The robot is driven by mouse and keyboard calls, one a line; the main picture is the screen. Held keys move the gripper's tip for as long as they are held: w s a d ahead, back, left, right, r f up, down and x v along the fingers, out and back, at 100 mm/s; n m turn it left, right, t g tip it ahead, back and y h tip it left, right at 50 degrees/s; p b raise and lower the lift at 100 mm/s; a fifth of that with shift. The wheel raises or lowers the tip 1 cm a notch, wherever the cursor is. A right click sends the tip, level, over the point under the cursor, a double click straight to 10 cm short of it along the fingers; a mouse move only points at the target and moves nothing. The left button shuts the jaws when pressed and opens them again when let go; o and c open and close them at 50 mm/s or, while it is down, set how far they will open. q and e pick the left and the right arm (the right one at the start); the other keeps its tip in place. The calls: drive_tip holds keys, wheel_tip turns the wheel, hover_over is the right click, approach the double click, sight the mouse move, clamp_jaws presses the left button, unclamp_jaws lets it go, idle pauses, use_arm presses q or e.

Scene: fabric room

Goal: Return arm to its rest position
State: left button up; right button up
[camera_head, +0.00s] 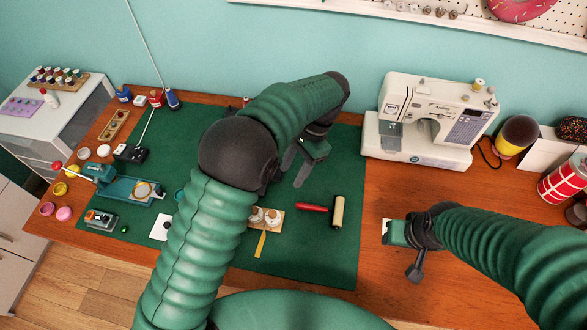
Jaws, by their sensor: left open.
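My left arm rises from the bottom of the view, bends at a dark elbow above the green mat (310,258) and reaches toward the back. My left gripper (303,160) points down over the mat, open, with nothing seen between its fingers. My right arm comes in from the right edge. My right gripper (398,245) is over the bare wood at the right of the mat; its jaws are seen too poorly to judge. A small white piece shows beside it, and I cannot tell what it is.
A roller with a red handle (312,207) and a wooden holder (265,217) lie on the mat near my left gripper. A white sewing machine (430,118) stands at the back right. A red-and-white container (563,181) stands at the right edge. Tools and pots crowd the left.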

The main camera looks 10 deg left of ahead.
idle(0.3)
use_arm(q)
drive_tip(key=s+a+f+n+t+h, duration=0.1)
drive_tip(key=s+a+n+t+h, duration=0.2)
drive_tip(key=s+a+n, duration=0.6)
drive_tip(key=shift+s+a+f+t, duration=0.3)
drive_tip(key=shift+s+a+t, duration=1.2)
drive_tip(key=shift+s, duration=1.05)
drive_tip(key=shift+a, duration=0.2)
